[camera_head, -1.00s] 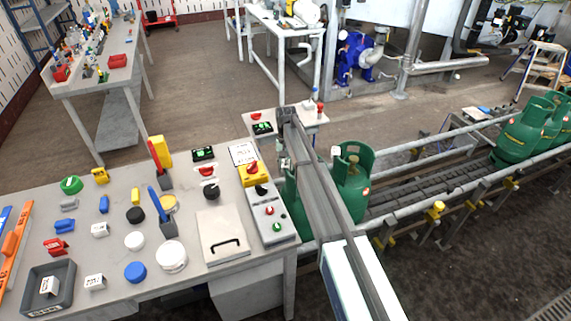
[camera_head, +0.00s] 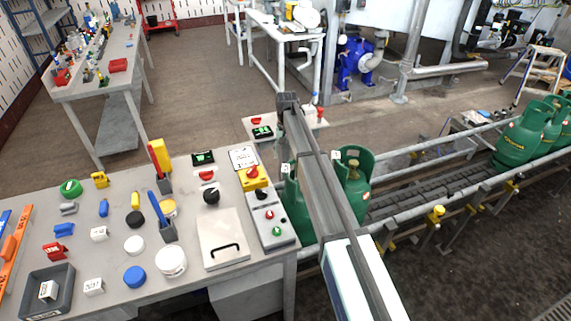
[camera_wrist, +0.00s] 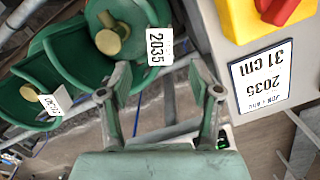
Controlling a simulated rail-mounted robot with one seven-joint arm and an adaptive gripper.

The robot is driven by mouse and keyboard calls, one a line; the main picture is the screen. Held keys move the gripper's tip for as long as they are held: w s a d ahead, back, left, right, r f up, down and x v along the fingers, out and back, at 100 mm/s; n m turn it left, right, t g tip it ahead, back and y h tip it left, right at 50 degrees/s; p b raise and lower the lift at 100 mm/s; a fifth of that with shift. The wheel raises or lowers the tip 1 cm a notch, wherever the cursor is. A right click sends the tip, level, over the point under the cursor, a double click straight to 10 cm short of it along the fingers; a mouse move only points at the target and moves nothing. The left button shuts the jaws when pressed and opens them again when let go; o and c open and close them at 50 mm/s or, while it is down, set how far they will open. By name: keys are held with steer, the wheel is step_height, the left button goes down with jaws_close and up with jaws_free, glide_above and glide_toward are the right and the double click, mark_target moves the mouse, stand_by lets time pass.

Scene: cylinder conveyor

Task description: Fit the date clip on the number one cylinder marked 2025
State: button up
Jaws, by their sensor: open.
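In the wrist view, a white tag reading 2035 (camera_wrist: 158,46) sits against the collar rim of a green cylinder (camera_wrist: 100,19). My gripper (camera_wrist: 160,78) is open and empty, its fingertips on either side of the tag's lower end. A second green cylinder (camera_wrist: 28,85) has a white tag (camera_wrist: 50,104) with unclear text. In the head view, my arm partly hides the nearer cylinder (camera_head: 302,222); the other cylinder (camera_head: 354,182) stands just behind it. I see no readable 2025 or cylinder number.
A card (camera_wrist: 262,82) reads 2035 and 31 cm, next to a yellow and red switch (camera_head: 254,177). The workbench (camera_head: 205,290) holds loose clips, caps and a grey tray (camera_head: 62,301). More cylinders (camera_head: 522,138) stand along the conveyor (camera_head: 430,190). Railings run along both its sides.

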mark_target(286, 165)
steer(key=r, duration=0.4)
steer(key=shift+w+r, duration=0.3)
